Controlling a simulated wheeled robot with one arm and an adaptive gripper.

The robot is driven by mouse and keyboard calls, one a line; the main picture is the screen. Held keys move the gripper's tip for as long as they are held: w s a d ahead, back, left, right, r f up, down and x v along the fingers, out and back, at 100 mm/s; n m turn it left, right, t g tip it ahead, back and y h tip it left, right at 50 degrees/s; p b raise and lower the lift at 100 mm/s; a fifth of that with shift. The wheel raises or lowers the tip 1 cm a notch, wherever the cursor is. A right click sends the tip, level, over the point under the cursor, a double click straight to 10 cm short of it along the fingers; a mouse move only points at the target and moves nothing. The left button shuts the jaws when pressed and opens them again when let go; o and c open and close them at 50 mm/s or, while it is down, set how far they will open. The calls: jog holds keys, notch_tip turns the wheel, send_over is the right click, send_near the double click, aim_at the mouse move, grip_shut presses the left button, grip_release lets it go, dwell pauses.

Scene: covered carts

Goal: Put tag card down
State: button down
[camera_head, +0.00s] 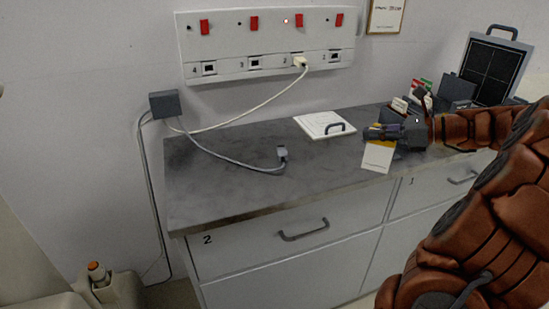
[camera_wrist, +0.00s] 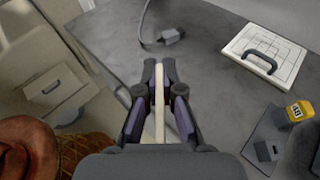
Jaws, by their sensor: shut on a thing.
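The tag card (camera_head: 378,158) is white with a yellow band at its top. My gripper (camera_head: 374,133) is shut on it near the yellow end, and the white part hangs below the fingers. In the head view the card shows over the front part of the grey counter (camera_head: 235,160); whether its lower edge touches the counter I cannot tell. In the wrist view the card (camera_wrist: 160,105) shows edge-on as a pale strip between the two fingers of my gripper (camera_wrist: 159,66).
A white lid with a handle (camera_head: 325,124) lies behind the gripper. A grey cable plug (camera_head: 282,154) lies on the left part. A yellow-topped device (camera_wrist: 298,111) shows in the wrist view. An open dark case (camera_head: 494,66) stands at the right. The counter's left front is clear.

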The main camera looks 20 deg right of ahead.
jog(key=w+d+x, duration=0.1)
jog(key=d+x, duration=0.1)
jog(key=x, duration=1.4)
jog(key=shift+w, duration=0.3)
jog(key=shift+a+f, duration=0.15)
jog(key=shift+f, duration=0.15)
jog(key=c, duration=1.3)
grip_release()
jog(key=v, duration=1.2)
jog(key=shift+r, duration=0.2)
